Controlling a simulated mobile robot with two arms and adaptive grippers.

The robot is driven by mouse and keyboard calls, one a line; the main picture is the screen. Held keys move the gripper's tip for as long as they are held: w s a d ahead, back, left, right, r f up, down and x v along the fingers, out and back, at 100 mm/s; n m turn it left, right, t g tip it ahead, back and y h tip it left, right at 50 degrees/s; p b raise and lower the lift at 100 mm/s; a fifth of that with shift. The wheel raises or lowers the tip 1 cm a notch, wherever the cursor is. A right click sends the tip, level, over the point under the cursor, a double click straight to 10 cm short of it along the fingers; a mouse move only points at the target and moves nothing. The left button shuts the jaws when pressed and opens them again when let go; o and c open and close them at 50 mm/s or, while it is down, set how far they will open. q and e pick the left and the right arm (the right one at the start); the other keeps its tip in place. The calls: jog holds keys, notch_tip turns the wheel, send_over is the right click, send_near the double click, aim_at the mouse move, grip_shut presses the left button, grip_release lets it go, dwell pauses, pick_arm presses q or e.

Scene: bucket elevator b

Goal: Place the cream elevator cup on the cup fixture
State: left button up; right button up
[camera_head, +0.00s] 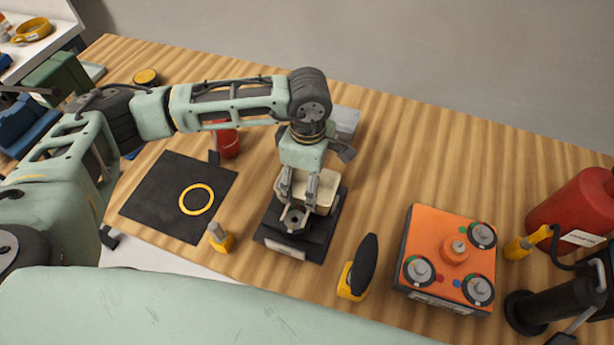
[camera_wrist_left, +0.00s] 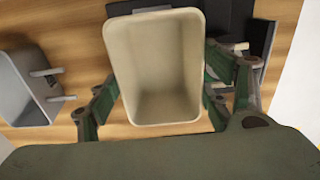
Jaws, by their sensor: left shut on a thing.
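The cream elevator cup (camera_head: 327,190) is between the fingers of my left gripper (camera_head: 298,200), which is shut on it. In the left wrist view the cup (camera_wrist_left: 158,70) shows its open, empty inside, with a finger on each side. The black cup fixture (camera_head: 284,242) lies directly below, with a pale label on its front and a round grey part near its front. The cup is over the rear of the fixture; I cannot tell whether it touches. My right gripper is not in view.
A grey cup (camera_wrist_left: 25,85) with two pegs stands left in the wrist view. A black mat (camera_head: 165,205) with a yellow ring lies left. An orange box (camera_head: 440,280) with dials, a black-and-yellow tool (camera_head: 362,270) and a red cylinder (camera_head: 575,215) stand right.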

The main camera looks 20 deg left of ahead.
pick_arm(q)
jog(key=shift+f, duration=0.6)
jog(key=o, duration=1.2)
jog(key=shift+o, duration=0.3)
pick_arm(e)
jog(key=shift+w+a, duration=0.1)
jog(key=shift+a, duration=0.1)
